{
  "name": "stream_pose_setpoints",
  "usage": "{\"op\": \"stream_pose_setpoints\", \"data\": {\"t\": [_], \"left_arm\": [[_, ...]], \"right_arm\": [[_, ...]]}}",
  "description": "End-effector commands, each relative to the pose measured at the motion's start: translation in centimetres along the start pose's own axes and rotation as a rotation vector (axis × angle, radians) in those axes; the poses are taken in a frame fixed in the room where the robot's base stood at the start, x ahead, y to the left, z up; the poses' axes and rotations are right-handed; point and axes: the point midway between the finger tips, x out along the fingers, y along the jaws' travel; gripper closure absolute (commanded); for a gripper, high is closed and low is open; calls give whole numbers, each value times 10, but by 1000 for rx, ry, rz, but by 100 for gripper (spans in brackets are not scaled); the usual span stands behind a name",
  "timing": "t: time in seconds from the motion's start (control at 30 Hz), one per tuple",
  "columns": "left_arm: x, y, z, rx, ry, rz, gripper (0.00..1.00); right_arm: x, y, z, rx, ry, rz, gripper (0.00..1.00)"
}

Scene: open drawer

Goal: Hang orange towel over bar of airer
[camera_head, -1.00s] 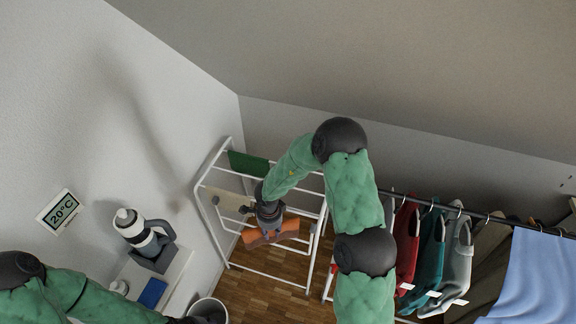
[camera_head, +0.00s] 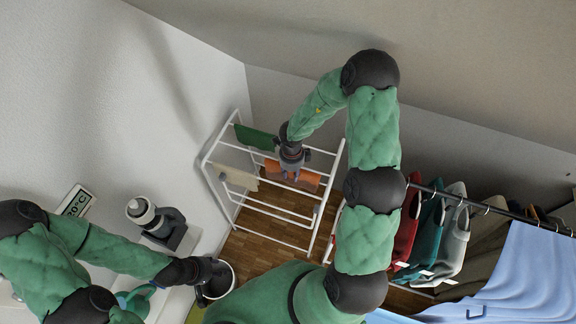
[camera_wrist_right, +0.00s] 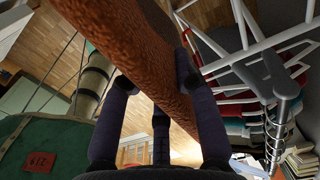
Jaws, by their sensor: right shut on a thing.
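The orange towel (camera_head: 308,180) is at the white airer (camera_head: 219,137), among its upper bars on the right side. My right gripper (camera_head: 290,176) is shut on the towel from above. In the right wrist view the towel (camera_wrist_right: 150,60) runs diagonally as a thick fold between the fingers (camera_wrist_right: 150,95). I cannot tell whether the towel touches or lies over a bar. A green cloth (camera_head: 255,138) and a beige cloth (camera_head: 238,177) hang on other bars. My left gripper (camera_head: 210,275) is low at the left, by a bin; its fingers are unclear.
A clothes rail (camera_head: 490,208) with several garments and a light blue cloth (camera_head: 510,275) stands at the right. The round bin (camera_head: 217,291) is by my left gripper. Wooden floor (camera_head: 262,240) shows below the airer.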

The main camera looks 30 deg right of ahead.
Motion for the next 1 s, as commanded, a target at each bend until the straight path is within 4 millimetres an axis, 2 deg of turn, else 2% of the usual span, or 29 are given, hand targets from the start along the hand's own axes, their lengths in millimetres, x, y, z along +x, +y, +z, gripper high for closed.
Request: {"op": "stream_pose_setpoints", "data": {"t": [0.57,1.0], "left_arm": [[2,-1,0,0,0,0,60],[24,-8,-1,0,0,0,60]], "right_arm": [[2,0,-3,2,-1,-1,100],[19,0,-3,2,-1,-1,100]]}}
